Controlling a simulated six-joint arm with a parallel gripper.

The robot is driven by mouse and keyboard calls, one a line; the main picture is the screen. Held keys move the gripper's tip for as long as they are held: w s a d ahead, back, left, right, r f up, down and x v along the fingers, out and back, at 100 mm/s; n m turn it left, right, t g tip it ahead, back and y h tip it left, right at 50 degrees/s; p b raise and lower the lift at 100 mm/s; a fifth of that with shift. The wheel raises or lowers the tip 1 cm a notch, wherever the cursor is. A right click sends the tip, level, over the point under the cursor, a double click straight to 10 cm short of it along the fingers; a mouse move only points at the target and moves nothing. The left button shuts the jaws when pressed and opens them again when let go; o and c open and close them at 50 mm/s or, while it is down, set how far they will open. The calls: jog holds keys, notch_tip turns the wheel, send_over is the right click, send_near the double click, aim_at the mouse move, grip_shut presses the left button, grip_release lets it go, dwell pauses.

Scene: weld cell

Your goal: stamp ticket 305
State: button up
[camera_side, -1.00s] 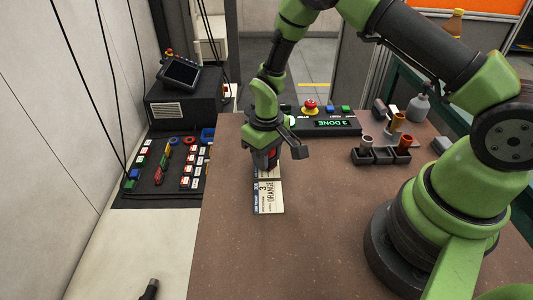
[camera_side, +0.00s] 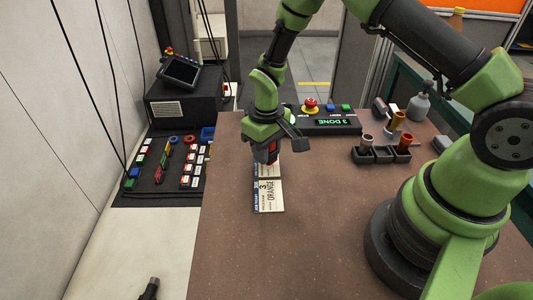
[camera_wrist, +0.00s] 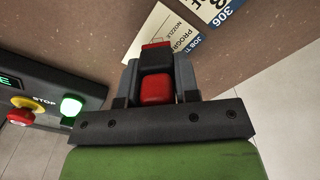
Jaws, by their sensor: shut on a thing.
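My gripper (camera_side: 265,152) hangs over the far ticket on the brown table, and in the wrist view its fingers (camera_wrist: 158,76) are shut on a red and black stamp (camera_wrist: 156,90). The stamp's lower end is just above or at the ticket; I cannot tell if they touch. That ticket (camera_wrist: 165,38) is cream and blue, with partial words "NOZZLE", "PROGR" and "JOB TI"; its number is hidden. Beside it lies a ticket marked 306 (camera_wrist: 226,10); in the side view the nearer ticket (camera_side: 268,196) reads "3" and "ORANGE".
A control box (camera_side: 325,124) with a red stop button (camera_side: 310,106) stands behind, its display reading "3 DONE". A black holder (camera_side: 381,154) with cylinders stands right. A dark mat (camera_side: 150,190) with several coloured parts lies left. The front table is clear.

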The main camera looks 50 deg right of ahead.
jog(key=shift+r, duration=2.65)
